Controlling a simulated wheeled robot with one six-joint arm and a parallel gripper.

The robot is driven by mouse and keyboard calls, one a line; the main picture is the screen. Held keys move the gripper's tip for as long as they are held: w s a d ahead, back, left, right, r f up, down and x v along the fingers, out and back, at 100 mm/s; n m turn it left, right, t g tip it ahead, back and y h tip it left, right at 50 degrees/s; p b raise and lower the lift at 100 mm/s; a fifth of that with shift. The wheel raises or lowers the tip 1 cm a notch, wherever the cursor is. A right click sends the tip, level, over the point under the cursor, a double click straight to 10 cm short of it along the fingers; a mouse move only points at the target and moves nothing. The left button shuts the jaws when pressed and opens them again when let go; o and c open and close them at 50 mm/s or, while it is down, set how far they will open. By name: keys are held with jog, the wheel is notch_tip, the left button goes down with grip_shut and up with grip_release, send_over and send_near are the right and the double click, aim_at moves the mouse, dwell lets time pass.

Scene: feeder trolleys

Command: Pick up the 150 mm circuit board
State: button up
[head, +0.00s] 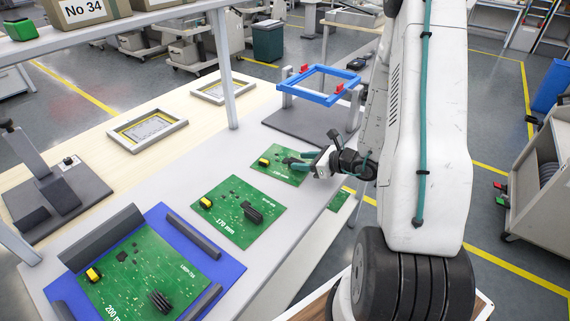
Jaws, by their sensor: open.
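My gripper (290,162) comes in from the right over this board, teal fingers pointing left and apart. I cannot tell whether the fingers touch the board. A larger board marked 170 mm (228,211) lies nearer.
A board marked 200 mm (140,270) sits in a blue fixture (222,268) at the front left. A blue frame (316,98) on a stand is behind my gripper. Another green piece (339,200) shows below the bench's right edge.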

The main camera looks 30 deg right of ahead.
aim_at(295, 160)
jog(key=x, duration=0.4)
jog(key=shift+w+a+f, duration=0.1)
jog(key=shift+w, duration=0.05)
grip_shut()
